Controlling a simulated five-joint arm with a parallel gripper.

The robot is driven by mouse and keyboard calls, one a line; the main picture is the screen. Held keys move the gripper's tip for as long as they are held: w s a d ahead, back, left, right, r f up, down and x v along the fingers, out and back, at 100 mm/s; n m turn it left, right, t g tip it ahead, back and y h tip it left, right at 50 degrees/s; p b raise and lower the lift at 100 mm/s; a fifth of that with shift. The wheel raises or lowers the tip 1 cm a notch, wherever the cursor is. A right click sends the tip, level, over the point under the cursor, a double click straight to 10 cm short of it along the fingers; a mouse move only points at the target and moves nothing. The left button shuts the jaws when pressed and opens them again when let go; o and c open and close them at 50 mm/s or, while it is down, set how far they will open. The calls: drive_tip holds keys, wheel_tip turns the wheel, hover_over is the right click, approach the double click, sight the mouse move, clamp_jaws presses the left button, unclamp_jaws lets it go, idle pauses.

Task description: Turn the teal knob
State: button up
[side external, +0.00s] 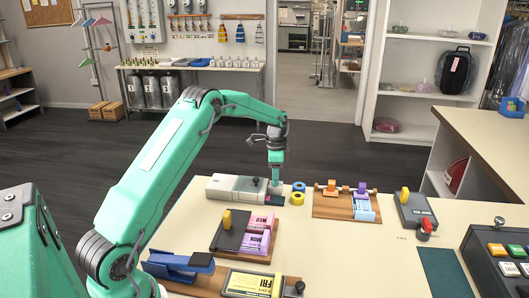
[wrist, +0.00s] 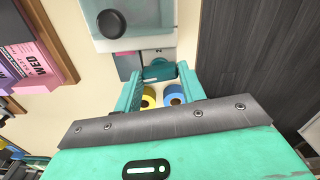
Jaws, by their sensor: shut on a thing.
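The teal knob (wrist: 160,72) shows in the wrist view as a teal piece at the end of a pale box-shaped machine (wrist: 140,40). My gripper (wrist: 158,82) has one finger on each side of it and is shut on it. In the side external view my gripper (side external: 276,184) points down at the right end of the same machine (side external: 225,188), on the cream table. There my fingers hide most or all of the knob, and I cannot tell its turn angle.
A yellow roll (side external: 297,198) and a blue roll (side external: 299,186) stand close right of my gripper. Farther right is a wooden board (side external: 330,208) with a small rail. A board with purple tags (side external: 258,236) lies nearer the camera. The table's far edge is close behind the machine.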

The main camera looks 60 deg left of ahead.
drive_tip(key=shift+r+m, duration=0.1)
drive_tip(key=shift+m, duration=0.7)
drive_tip(key=o, duration=0.7)
drive_tip(key=shift+r, duration=3.9)
